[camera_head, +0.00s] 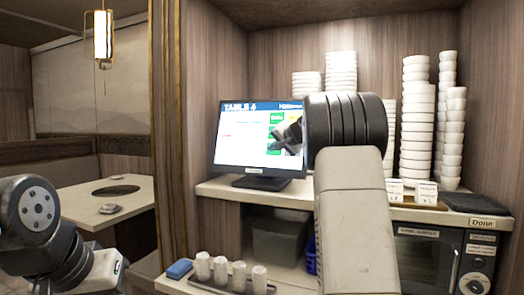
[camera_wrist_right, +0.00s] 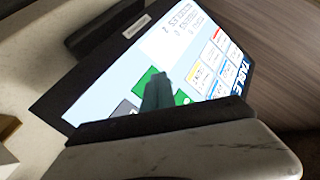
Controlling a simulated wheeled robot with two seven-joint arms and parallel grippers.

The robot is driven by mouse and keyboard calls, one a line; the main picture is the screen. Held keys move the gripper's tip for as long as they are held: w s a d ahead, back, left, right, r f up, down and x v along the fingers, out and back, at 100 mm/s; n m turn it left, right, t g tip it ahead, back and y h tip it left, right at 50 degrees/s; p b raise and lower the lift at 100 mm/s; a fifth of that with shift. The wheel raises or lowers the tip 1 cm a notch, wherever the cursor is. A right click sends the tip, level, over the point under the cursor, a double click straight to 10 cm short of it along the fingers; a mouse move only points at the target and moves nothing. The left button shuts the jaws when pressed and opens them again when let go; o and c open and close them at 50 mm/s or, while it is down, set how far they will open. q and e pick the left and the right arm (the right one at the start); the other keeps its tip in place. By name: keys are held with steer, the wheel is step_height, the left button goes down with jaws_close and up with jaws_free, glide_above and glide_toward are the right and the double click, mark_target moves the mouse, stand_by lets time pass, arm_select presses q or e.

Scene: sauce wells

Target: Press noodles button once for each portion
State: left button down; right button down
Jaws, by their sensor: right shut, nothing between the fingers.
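The order screen (camera_head: 240,139) stands on the shelf, headed "TABLE 4", with coloured buttons on its right side. My right gripper (camera_head: 291,134) is shut and empty, its tips in front of those buttons. In the right wrist view the screen (camera_wrist_right: 125,75) looks tilted. There the dark fingertips (camera_wrist_right: 157,92) lie over or just before a green button (camera_wrist_right: 146,80), with another green button (camera_wrist_right: 182,97) beside them. I cannot tell whether they touch the glass. The button labels are too small to read, so I cannot pick out the noodles button. My left gripper is out of view; only its arm shows.
Stacks of white bowls (camera_head: 417,125) stand on the shelf at right, behind small label cards (camera_head: 426,192). Below, several white rolls (camera_head: 239,276) stand on a tray beside a blue block (camera_head: 179,268). A dining table (camera_head: 75,203) is at left.

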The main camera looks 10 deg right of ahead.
steer(key=shift+w+d+f, duration=0.1)
steer(key=shift+w+d, duration=0.15)
steer(key=shift+w, duration=0.1)
stand_by(0.7)
stand_by(0.4)
steer(key=shift+s+a+r, duration=0.2)
steer(key=shift+s+a, duration=0.25)
steer(key=shift+s, duration=0.25)
steer(key=s+a, duration=0.1)
steer(key=s+r, duration=0.1)
steer(key=s+a, duration=0.1)
steer(key=s, duration=0.1)
steer(key=shift+a+r, duration=0.25)
steer(key=shift+a, duration=0.1)
stand_by(0.4)
steer(key=s+a+f+n+g, duration=0.2)
steer(key=s+f, duration=0.5)
steer(key=s, duration=0.7)
steer(key=s+a+f+n+g, duration=0.3)
steer(key=s+f, duration=0.4)
steer(key=s, duration=0.7)
steer(key=s+a+f+n+g+h, duration=0.1)
steer(key=s+a+f+n+g, duration=0.1)
steer(key=s+f, duration=0.6)
steer(key=s, duration=0.6)
steer(key=shift+a+n, duration=0.3)
